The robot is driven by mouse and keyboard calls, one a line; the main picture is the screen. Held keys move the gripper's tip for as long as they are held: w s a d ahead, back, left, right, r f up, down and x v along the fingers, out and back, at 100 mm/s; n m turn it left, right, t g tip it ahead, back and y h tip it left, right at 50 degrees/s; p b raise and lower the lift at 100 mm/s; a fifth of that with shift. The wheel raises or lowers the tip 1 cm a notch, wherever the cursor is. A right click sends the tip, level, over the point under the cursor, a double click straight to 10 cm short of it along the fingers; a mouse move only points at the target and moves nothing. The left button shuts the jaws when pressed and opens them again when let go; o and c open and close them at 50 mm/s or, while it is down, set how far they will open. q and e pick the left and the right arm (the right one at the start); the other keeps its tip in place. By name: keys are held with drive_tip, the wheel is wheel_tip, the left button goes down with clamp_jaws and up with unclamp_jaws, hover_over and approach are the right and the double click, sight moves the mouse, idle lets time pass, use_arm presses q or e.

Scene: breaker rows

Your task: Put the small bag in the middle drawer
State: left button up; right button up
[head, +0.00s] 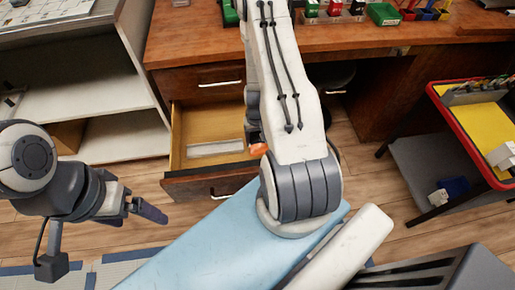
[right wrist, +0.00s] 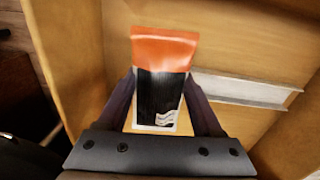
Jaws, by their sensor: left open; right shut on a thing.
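The small bag (right wrist: 160,85) has an orange top, a black body and a pale label low down. My right gripper (right wrist: 158,100) is shut on it, one dark finger on each side. The bag is over the inside of the open wooden drawer (head: 208,118), below a closed top drawer (head: 200,83). In the head view only the bag's orange end (head: 258,149) shows, beside my right arm, which hides the right gripper. I cannot tell whether the bag touches the drawer floor. My left gripper (head: 143,208) is open and empty, left of the drawer front.
A flat pale item (right wrist: 245,88) lies in the drawer, right of the bag in the wrist view. White shelves (head: 95,88) stand at the left. The wooden desk top (head: 190,35) is above the drawers. A red-rimmed cart (head: 480,125) with a yellow top stands at the right.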

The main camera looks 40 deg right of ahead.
sight(257, 139)
wheel_tip(257, 139, down, 4)
drive_tip(key=b, duration=0.3)
drive_tip(key=shift+b, duration=0.35)
drive_tip(key=o, duration=1.4)
drive_tip(key=shift+f, duration=0.1)
wheel_tip(257, 139, up, 12)
drive_tip(key=p, duration=1.2)
drive_tip(key=shift+r, duration=0.2)
